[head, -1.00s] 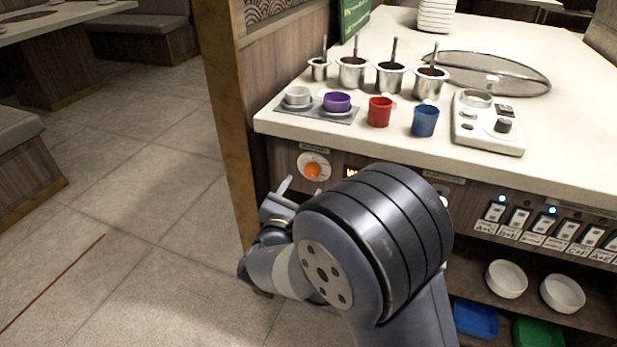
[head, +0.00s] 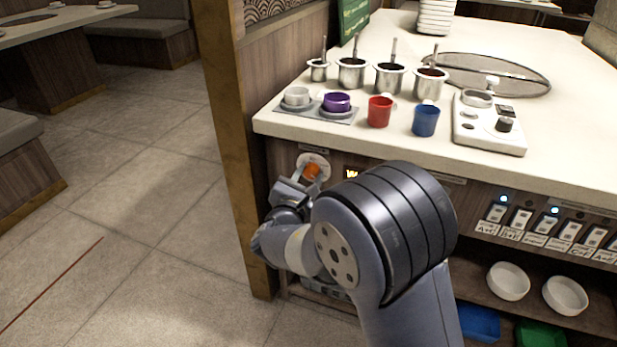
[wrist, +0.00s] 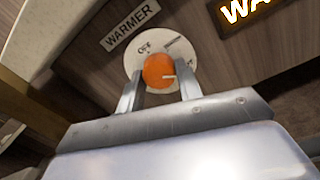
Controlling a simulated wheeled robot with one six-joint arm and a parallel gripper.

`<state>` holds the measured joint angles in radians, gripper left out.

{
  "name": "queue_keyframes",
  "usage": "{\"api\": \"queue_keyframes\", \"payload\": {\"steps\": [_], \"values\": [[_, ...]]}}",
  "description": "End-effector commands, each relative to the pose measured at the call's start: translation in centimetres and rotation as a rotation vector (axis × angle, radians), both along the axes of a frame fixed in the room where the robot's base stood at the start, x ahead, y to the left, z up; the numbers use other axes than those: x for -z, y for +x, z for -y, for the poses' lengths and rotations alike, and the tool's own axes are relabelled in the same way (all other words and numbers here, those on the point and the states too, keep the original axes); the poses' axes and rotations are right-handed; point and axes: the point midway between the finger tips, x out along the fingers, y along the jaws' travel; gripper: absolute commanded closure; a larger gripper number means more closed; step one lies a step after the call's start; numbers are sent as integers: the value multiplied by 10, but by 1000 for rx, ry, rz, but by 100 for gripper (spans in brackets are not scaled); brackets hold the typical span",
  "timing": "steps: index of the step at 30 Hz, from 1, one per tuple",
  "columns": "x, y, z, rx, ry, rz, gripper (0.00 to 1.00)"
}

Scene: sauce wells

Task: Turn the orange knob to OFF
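The orange knob (head: 311,172) sits on a round white dial plate (head: 322,160) on the counter's front panel. In the wrist view the knob (wrist: 159,70) has a white mark pointing right in the picture. An OFF label shows at the upper left of the dial plate (wrist: 150,50), under a WARMER label (wrist: 131,25). My gripper (wrist: 160,72) is open, with one finger on either side of the knob. I cannot tell whether the fingers touch it. In the head view my gripper (head: 301,178) is at the knob, partly covering it.
A lit sign (wrist: 250,10) is right of the dial. Above, the counter top (head: 290,125) holds a grey tray (head: 345,119), a red cup (head: 379,112), a blue cup (head: 425,120) and several metal pots. Labelled switches (head: 545,228) line the panel at right. A wooden post (head: 228,130) stands left.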

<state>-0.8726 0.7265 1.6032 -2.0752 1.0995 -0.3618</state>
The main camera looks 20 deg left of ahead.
Motion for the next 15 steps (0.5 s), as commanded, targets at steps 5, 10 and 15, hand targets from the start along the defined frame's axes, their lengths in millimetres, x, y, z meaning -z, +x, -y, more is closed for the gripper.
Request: {"api": "queue_keyframes", "payload": {"steps": [5,10,15], "values": [[0,0,0,0,0,0,81],[0,0,0,0,-1,0,89],[-1,0,0,0,-21,-1,89]]}}
